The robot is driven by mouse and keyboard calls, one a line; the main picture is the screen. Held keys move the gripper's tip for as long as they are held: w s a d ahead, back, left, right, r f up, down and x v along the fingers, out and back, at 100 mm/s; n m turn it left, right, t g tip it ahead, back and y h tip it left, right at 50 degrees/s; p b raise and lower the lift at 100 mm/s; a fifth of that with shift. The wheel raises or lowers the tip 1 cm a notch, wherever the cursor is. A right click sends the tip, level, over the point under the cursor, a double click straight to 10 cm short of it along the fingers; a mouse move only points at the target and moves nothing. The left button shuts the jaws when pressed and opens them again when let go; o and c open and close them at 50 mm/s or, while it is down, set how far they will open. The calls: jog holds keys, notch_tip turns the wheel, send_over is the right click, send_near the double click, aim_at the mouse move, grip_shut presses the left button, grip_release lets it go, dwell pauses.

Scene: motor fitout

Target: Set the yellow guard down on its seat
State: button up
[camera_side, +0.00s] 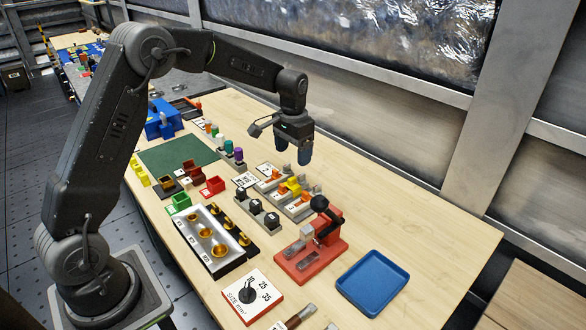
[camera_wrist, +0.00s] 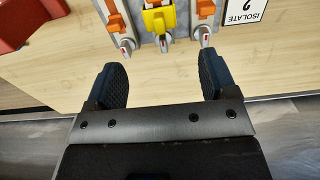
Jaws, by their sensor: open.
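The yellow guard (camera_side: 291,186) sits on the grey switch block among orange parts in the side view. In the wrist view the yellow guard (camera_wrist: 159,20) is at the top middle, over the centre lever of the block, with an orange guard (camera_wrist: 120,20) to its left and another orange guard (camera_wrist: 205,8) to its right. My gripper (camera_side: 304,152) is in the air above and behind the block. Its two dark fingers are apart and empty in the wrist view (camera_wrist: 166,85), a little short of the guard. Whether the guard is fully seated cannot be told.
A red press (camera_side: 302,262) with a black lever stands in front of the block, and a blue tray (camera_side: 372,283) lies to its right. A card marked ISOLATE 2 (camera_wrist: 244,10) is beside the block. Bare wood lies behind the block, up to the table edge.

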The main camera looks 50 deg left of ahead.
jog(key=shift+r, duration=2.4)
jog(key=s+d+r+t, duration=0.1)
jog(key=s+d+r, duration=0.2)
jog(key=s+r, duration=0.3)
jog(key=s+d+r+t, duration=0.2)
jog(key=s+d+r, duration=0.15)
jog(key=s, duration=0.35)
jog(key=s+d+f+t, duration=0.1)
jog(key=s+d+t, duration=0.1)
jog(key=s, duration=1.4)
jog(key=shift+d+f+t, duration=0.3)
jog(key=shift+d, duration=0.15)
jog(key=shift+s, duration=0.1)
